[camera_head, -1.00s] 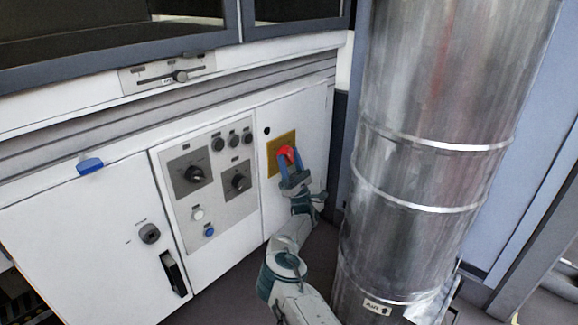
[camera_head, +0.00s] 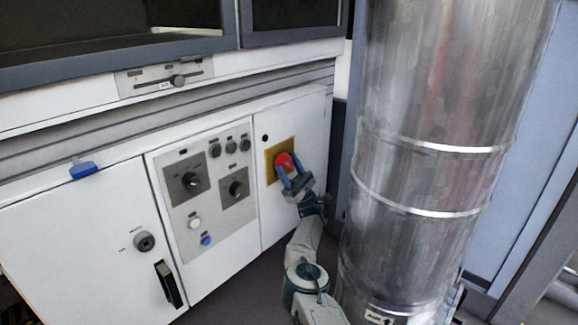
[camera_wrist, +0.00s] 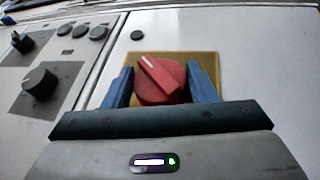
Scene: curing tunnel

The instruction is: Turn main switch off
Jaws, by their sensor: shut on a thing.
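The main switch is a red rotary knob (camera_head: 284,162) on a yellow plate (camera_head: 270,168) on the white cabinet door at the right. In the wrist view the red knob (camera_wrist: 160,80) has a white mark on its grip bar, which is tilted toward the upper left. The yellow plate (camera_wrist: 200,56) shows behind it. My gripper (camera_head: 288,172) has its blue fingers on either side of the knob. In the wrist view my gripper (camera_wrist: 160,88) is shut on the knob; the fingertips partly cover the plate.
A control panel (camera_head: 212,218) with black dials and buttons is left of the switch. A blue handle (camera_head: 83,169) and a black latch (camera_head: 168,284) are further left. A large metal duct (camera_head: 430,120) stands close at the right of my arm.

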